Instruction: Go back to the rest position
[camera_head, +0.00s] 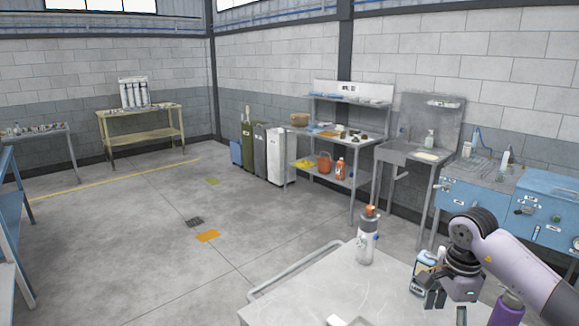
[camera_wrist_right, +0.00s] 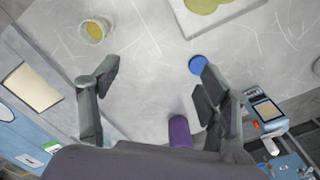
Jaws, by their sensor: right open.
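My right gripper (camera_head: 446,300) hangs over the right part of the grey worktable (camera_head: 300,300), at the end of the arm from the right. In the right wrist view the right gripper (camera_wrist_right: 158,85) has its fingers wide apart, with bare grey surface between them. A purple cylinder (camera_wrist_right: 180,130) shows below the gripper, partly hidden by it; a purple object (camera_head: 507,311) also stands by my arm in the head view. A round blue thing (camera_wrist_right: 197,65) lies near the right fingertip. My left gripper is not in view.
A white bottle with an orange top (camera_head: 367,243) stands on the table's far side. A blue-and-white container (camera_head: 426,262) is close behind the gripper. The wrist view shows a small cup (camera_wrist_right: 95,30) and a device with a screen (camera_wrist_right: 266,112). Open floor (camera_head: 140,240) lies left.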

